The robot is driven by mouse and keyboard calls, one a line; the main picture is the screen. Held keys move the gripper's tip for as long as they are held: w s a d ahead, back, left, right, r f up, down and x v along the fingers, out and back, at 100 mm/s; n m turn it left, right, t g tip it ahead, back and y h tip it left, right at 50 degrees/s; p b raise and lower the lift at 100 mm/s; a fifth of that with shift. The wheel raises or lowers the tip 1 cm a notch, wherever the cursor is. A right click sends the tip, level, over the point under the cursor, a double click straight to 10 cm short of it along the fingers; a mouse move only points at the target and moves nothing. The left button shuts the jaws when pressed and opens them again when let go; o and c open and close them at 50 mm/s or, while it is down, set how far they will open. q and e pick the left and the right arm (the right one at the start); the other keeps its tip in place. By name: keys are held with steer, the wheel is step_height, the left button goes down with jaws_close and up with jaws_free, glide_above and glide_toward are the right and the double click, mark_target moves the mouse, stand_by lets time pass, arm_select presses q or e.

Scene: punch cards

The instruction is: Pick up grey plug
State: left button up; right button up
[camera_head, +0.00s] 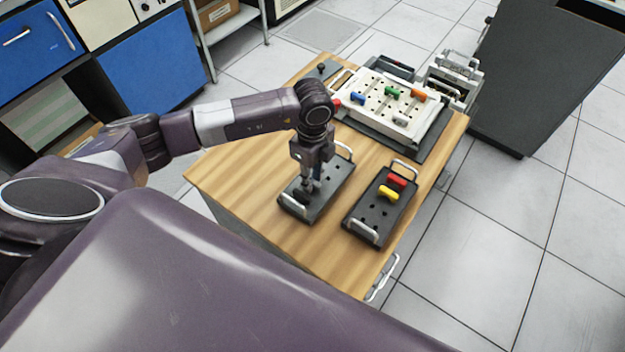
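My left gripper (309,188) points down over the left black holder (328,190), its fingertips low and close to the holder's top. The fingers are small and dark here, and I cannot tell if they are open or shut. A grey patch near the fingertips may be the grey plug, but the gripper hides most of that spot and I cannot make the plug out clearly. My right gripper is not in view.
The right black holder (377,222) carries a red plug (397,181) and a yellow plug (388,193). A white board (385,112) with green, blue and orange plugs lies farther back on the wooden table (240,165). A dark cabinet (535,75) stands beyond the table at the right.

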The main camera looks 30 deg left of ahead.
arm_select(q)
steer(key=shift+f, duration=0.1)
steer(key=shift+c, duration=0.6)
jaws_close()
steer(key=shift+w+r, duration=0.1)
steer(key=shift+r, duration=0.25)
step_height(320, 180, up, 24)
steer(key=shift+r+p, duration=0.25)
steer(key=shift+p, duration=0.15)
stand_by(0.3)
